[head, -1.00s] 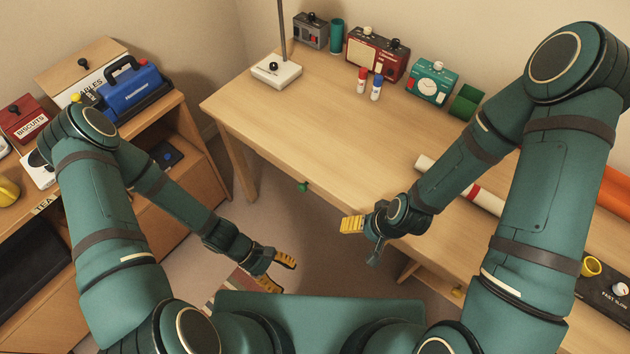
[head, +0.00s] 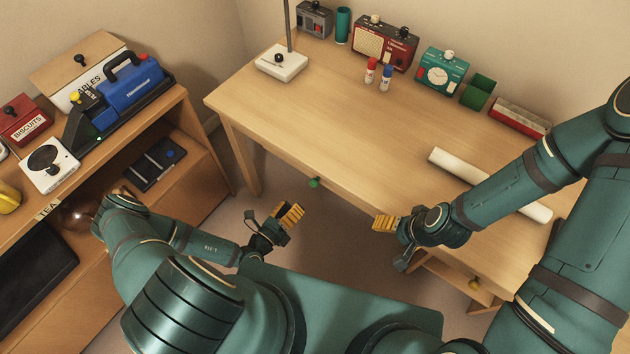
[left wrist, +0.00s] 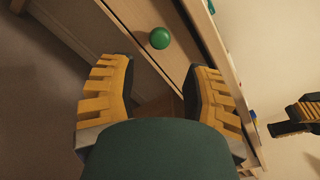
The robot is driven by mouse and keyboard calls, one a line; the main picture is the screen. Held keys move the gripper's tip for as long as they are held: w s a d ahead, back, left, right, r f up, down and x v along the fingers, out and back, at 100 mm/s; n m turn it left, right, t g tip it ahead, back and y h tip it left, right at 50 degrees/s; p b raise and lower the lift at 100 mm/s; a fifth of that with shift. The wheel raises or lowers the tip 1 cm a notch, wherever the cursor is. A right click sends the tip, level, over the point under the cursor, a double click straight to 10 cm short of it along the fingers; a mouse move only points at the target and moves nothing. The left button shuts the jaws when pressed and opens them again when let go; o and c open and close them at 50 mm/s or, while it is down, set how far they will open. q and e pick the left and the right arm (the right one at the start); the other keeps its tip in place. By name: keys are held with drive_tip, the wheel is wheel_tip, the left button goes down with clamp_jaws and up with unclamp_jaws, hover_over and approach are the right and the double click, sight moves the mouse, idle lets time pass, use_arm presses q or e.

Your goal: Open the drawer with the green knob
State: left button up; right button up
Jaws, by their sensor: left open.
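The green knob (head: 314,182) is on a drawer front under the near edge of the wooden desk (head: 330,130). In the left wrist view the knob (left wrist: 159,38) is round and stands on the pale drawer front (left wrist: 150,14). My left gripper (head: 287,215) is open and empty, below and left of the knob in the head view. In the left wrist view its yellow-padded fingers are spread, with the knob beyond them and not touched. The drawer looks shut. My right gripper (head: 391,240) is open and empty near the desk's front edge, right of the knob.
A yellow knob (head: 474,284) shows under the desk's right part. A white roll (head: 455,168) lies on the desk near my right arm. A lamp base (head: 282,63), two markers and radios stand farther back. A shelf (head: 190,180) with several things is at left.

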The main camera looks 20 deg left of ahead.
sight(311, 185)
use_arm(q)
drive_tip(key=x, duration=1.1)
drive_tip(key=shift+b, duration=0.4)
clamp_jaws()
